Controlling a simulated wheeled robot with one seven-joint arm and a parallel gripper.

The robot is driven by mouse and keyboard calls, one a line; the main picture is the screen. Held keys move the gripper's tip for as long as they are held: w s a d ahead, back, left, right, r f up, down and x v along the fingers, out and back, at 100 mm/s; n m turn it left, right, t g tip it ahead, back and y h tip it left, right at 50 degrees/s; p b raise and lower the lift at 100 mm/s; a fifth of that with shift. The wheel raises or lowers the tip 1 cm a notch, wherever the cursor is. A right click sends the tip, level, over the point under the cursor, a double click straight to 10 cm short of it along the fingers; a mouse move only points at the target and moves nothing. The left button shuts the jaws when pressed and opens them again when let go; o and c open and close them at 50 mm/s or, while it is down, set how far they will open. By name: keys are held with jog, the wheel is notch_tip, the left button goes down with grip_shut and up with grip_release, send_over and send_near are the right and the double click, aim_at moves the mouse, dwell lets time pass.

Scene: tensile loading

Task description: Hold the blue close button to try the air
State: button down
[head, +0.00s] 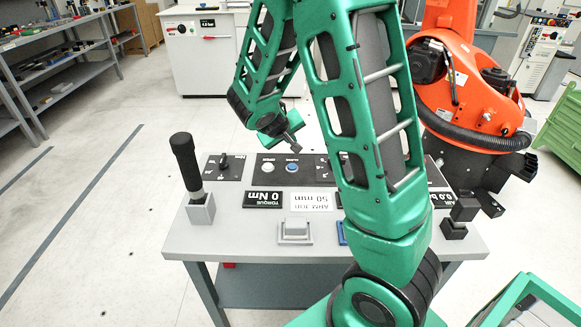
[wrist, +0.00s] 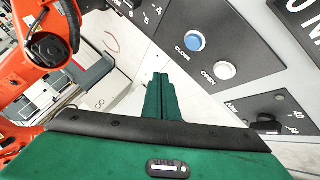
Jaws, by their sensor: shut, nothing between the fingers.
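The blue button (wrist: 193,41), labelled CLOSE, is on a dark panel in the upper middle of the wrist view. The white button (wrist: 225,70), labelled OPEN, is just right of and below it. In the head view the blue button (head: 292,167) shows on the table's panel, right of the white one (head: 268,167). My gripper (wrist: 160,76) is shut and empty. Its fingertips are left of and below the blue button in the wrist view, with a visible gap across the picture. The distance in depth is hard to tell. Neither button is covered.
The grey table (head: 185,237) carries an upright black handle (head: 185,160) at left, display plates such as the torque plate (head: 264,198), and a knob (head: 223,163). My green arm hides the panel's right part. An orange robot (head: 465,90) stands behind at right. The left floor is open.

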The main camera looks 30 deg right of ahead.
aim_at(291, 168)
jog(key=shift+f, duration=3.7)
jog(key=shift+f, duration=0.2)
jog(key=shift+s+f, duration=0.1)
jog(key=shift+f, duration=0.1)
jog(key=shift+f, duration=0.5)
dwell(0.7)
jog(key=shift+r, duration=0.1)
dwell(0.6)
jog(key=shift+r, duration=0.85)
jog(key=shift+r, duration=0.1)
jog(key=shift+r, duration=2.4)
